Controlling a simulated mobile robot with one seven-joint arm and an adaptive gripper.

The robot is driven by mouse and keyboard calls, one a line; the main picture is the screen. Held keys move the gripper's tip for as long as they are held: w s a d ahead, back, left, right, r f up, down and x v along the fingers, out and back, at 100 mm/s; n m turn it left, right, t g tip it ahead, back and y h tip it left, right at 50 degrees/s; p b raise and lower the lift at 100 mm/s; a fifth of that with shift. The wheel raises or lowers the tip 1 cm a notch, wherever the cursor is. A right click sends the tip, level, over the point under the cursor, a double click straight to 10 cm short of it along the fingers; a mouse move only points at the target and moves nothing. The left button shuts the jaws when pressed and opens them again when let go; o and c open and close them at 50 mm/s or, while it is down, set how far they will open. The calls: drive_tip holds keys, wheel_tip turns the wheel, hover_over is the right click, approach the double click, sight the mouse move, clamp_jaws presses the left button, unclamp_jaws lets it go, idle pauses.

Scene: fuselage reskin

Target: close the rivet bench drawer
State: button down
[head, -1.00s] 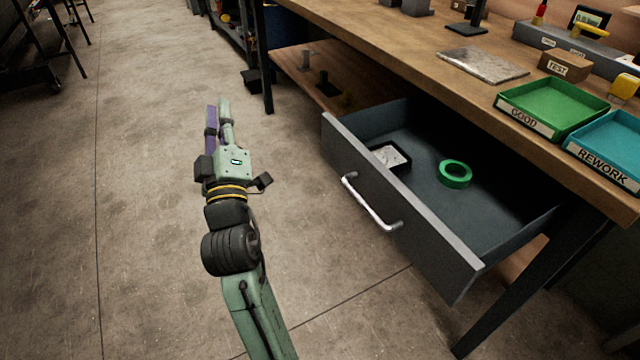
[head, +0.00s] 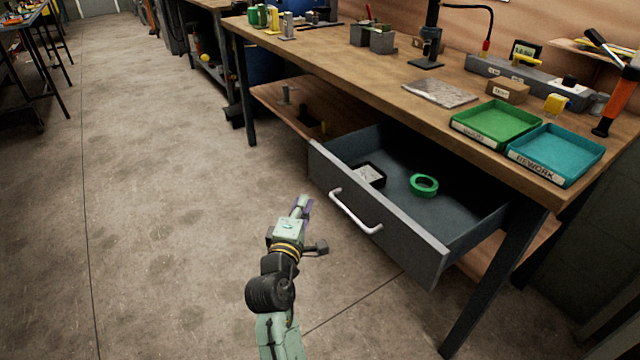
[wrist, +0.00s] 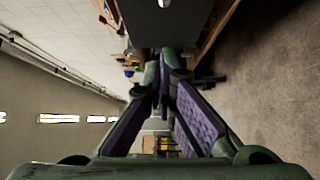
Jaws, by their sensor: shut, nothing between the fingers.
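The rivet bench drawer (head: 385,222) is pulled well out from under the bench. Its grey front has a silver bar handle (head: 355,212). Inside lie a green tape roll (head: 424,185) and a small dark tray (head: 371,174) with pale contents. My gripper (head: 303,203) is shut and empty, left of the handle in the head view, in front of the drawer. I see no contact with the drawer. In the wrist view the gripper's purple-padded fingers (wrist: 163,78) converge at their tips. A dark panel fills the top middle there; I cannot tell whether it is the drawer front.
The wooden bench (head: 385,82) carries a green tray (head: 495,124), a teal tray (head: 556,155) and a metal plate (head: 440,92). A dark bench leg (head: 497,280) stands right of the drawer. A lower shelf (head: 283,107) lies left of it. The floor (head: 170,220) at left is clear.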

sight(325, 174)
drive_tip(key=shift+w+d+p, duration=0.35)
drive_tip(key=shift+w+d, duration=0.3)
drive_tip(key=shift+w, duration=0.5)
drive_tip(key=shift+w+d+p, duration=0.35)
drive_tip(key=shift+w+d, duration=0.35)
drive_tip(key=shift+w, duration=0.5)
drive_tip(key=shift+w+d+p, duration=0.35)
drive_tip(key=shift+w+d, duration=0.3)
drive_tip(key=shift+w, duration=0.5)
drive_tip(key=shift+w, duration=0.1)
